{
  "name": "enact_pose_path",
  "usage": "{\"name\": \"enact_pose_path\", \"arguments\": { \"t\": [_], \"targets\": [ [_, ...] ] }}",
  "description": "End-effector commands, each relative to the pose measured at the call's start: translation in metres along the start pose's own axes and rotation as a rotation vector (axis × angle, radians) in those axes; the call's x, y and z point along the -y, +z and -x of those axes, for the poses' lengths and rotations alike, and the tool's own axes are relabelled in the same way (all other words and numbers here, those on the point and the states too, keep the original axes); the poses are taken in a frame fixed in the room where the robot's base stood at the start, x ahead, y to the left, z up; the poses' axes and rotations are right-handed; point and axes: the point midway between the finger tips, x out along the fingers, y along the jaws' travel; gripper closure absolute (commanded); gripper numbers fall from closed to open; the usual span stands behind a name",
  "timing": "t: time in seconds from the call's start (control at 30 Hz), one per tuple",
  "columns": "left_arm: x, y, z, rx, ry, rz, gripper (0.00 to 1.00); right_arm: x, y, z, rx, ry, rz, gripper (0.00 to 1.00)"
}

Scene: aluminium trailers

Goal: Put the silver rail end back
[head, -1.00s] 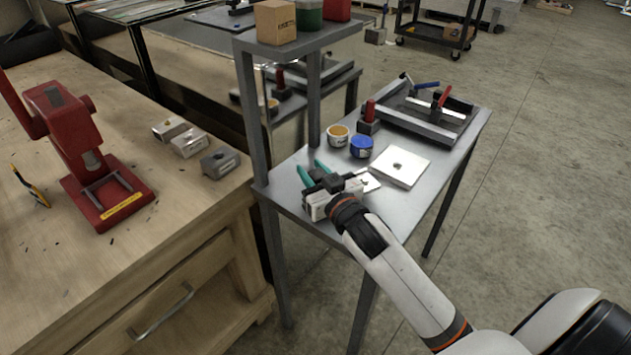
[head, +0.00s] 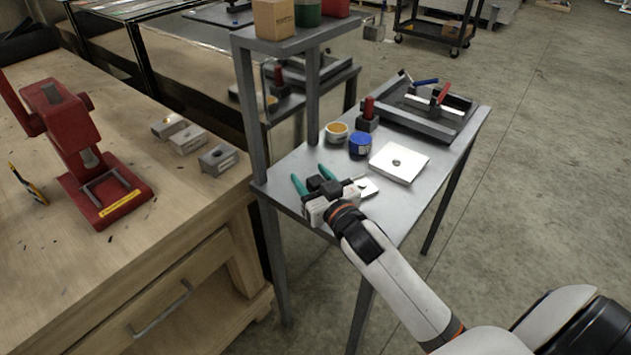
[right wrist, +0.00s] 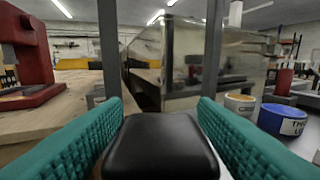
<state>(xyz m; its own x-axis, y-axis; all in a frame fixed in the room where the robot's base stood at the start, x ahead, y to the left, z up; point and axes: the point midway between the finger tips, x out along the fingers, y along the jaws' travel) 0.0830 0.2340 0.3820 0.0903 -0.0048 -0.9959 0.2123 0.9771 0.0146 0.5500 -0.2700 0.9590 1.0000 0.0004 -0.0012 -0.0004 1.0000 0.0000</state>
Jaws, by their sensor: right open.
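Three small metal blocks stand in a row on the wooden bench: a silver-grey one at the back (head: 170,126), a silver one in the middle (head: 188,140), a greyer one in front (head: 218,159). They look like rail ends; I cannot tell which is the task's one. My right gripper (head: 312,178) is over the near left part of the grey metal table, its teal fingers apart. In the right wrist view the fingers (right wrist: 161,102) are spread with no held part between them. My left gripper is not in view.
A red press (head: 75,150) stands on the bench. On the grey table (head: 400,215) are a white-silver square plate (head: 399,163), a small flat silver piece (head: 369,188) beside my gripper, a yellow tub (head: 337,131), a blue tub (head: 360,146) and a clamping fixture (head: 420,118). Shelf posts rise at the table's left.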

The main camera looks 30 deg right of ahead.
Motion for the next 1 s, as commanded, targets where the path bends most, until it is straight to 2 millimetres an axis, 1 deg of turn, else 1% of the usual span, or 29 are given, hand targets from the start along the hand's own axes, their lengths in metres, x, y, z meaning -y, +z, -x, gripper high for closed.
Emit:
{"name": "enact_pose_path", "arguments": {
  "t": [0.03, 0.07, 0.17, 0.4, 0.5, 0.6, 0.7, 0.8, 1.0],
  "targets": [
    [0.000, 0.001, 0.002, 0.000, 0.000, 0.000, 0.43, 0.000, 0.004, 0.000, 0.002, 0.001, 0.001, 0.47],
    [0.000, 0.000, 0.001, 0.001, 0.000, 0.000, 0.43, 0.000, 0.002, 0.002, 0.000, 0.001, 0.001, 0.47],
    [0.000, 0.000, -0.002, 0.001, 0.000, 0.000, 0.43, -0.001, 0.000, 0.015, -0.001, 0.001, -0.001, 0.47],
    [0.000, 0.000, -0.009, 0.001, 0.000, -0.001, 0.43, 0.000, -0.001, 0.068, -0.002, 0.000, 0.000, 0.47],
    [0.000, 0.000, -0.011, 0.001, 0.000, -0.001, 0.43, 0.000, 0.000, 0.087, -0.002, 0.000, -0.001, 0.47],
    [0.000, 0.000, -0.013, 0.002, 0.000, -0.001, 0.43, 0.000, 0.000, 0.102, -0.001, 0.000, -0.001, 0.47],
    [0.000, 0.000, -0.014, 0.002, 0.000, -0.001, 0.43, 0.000, 0.001, 0.113, -0.001, 0.000, -0.001, 0.47],
    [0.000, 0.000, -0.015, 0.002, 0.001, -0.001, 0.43, 0.000, 0.002, 0.118, 0.000, -0.001, 0.000, 0.47],
    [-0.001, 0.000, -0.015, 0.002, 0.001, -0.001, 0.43, 0.000, 0.003, 0.120, 0.001, 0.000, 0.000, 0.47]
  ]
}}
